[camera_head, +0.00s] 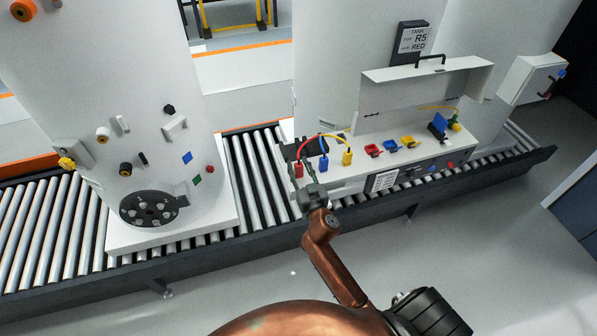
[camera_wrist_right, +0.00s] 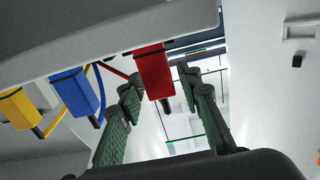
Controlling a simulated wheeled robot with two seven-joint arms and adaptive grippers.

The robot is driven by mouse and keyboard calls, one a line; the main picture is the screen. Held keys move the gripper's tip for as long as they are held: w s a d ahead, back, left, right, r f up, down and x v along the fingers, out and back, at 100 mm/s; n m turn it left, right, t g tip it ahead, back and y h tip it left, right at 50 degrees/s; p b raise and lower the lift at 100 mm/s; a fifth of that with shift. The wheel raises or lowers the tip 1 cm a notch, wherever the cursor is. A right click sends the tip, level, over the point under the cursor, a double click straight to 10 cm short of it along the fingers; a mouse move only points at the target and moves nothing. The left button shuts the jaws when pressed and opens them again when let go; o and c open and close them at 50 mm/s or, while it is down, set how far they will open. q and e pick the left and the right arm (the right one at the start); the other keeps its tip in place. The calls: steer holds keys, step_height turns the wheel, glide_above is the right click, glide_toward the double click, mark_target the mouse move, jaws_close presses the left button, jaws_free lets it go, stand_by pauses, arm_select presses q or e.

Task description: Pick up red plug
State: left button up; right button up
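The red plug (camera_head: 298,171) stands at the left end of the white panel box (camera_head: 338,165). A blue plug (camera_head: 323,161) and a yellow plug (camera_head: 347,157) stand beside it. My right gripper (camera_head: 299,160) is at the red plug and partly covers it in the head view. In the right wrist view, the red plug (camera_wrist_right: 154,72) reaches between the tips of the open fingers (camera_wrist_right: 165,92), nearer the left finger. A clear gap shows on the right finger's side. Whether the left finger touches it is unclear. My left gripper is not in view.
In the right wrist view, the blue plug (camera_wrist_right: 78,92) and yellow plug (camera_wrist_right: 20,108) are left of the fingers, with cables close by. Coloured sockets (camera_head: 390,146) and a raised lid (camera_head: 430,70) are further right.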

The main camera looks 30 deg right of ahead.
jaws_close()
stand_by(0.3)
